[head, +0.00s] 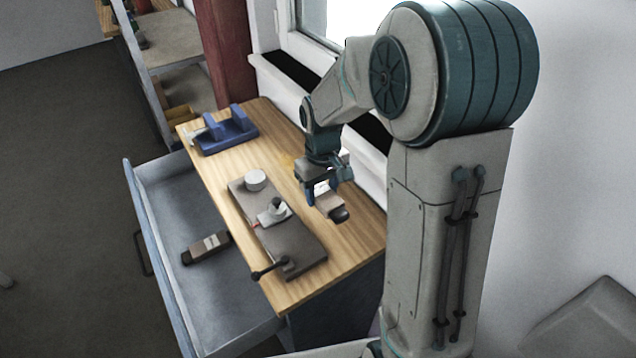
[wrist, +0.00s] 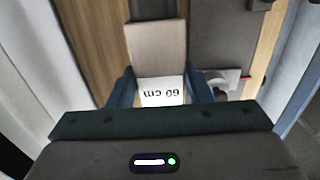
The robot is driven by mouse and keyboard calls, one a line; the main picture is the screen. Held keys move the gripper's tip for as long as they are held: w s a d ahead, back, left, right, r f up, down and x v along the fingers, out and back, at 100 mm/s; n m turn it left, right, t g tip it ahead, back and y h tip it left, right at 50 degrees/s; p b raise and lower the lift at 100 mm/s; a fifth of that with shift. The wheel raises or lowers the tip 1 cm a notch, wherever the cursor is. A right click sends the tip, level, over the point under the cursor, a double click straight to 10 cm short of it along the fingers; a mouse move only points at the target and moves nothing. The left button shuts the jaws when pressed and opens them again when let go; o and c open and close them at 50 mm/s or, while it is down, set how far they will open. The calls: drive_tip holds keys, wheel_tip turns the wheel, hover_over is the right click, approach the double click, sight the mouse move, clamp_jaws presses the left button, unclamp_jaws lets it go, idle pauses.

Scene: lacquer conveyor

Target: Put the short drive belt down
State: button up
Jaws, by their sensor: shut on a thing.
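My gripper (head: 322,190) is shut on a belt in a tan sleeve (head: 330,206) with a dark end, held over the right side of the wooden bench top. The wrist view shows the gripper's blue fingers (wrist: 162,90) on either side of this sleeved belt (wrist: 156,45). Its white label reads "60 cm", upside down in that view. Whether the belt touches the bench cannot be told. A similar sleeved, dark-ended belt (head: 206,247) with a pale label lies in the open drawer (head: 222,297); its label is too small to read.
A brown plate (head: 300,247) on the bench top (head: 345,262) carries a white roller (head: 255,180), a black-knobbed fitting (head: 275,211) and a black lever (head: 268,270). A blue holder (head: 228,132) stands at the far end. The window wall borders the bench on the right.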

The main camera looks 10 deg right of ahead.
drive_tip(key=w+d+f, duration=0.1)
drive_tip(key=w, duration=0.1)
drive_tip(key=w+d+f+p, duration=0.1)
drive_tip(key=w+d+f, duration=0.2)
drive_tip(key=w, duration=0.1)
drive_tip(key=shift+w+d+f, duration=0.15)
drive_tip(key=shift+w+f, duration=0.05)
drive_tip(key=shift+f, duration=0.1)
drive_tip(key=shift+f+p, duration=0.55)
drive_tip(key=shift+f, duration=1.5)
drive_tip(key=shift+f, duration=0.2)
drive_tip(key=o, duration=1)
drive_tip(key=shift+o, duration=0.2)
drive_tip(key=shift+r, duration=0.1)
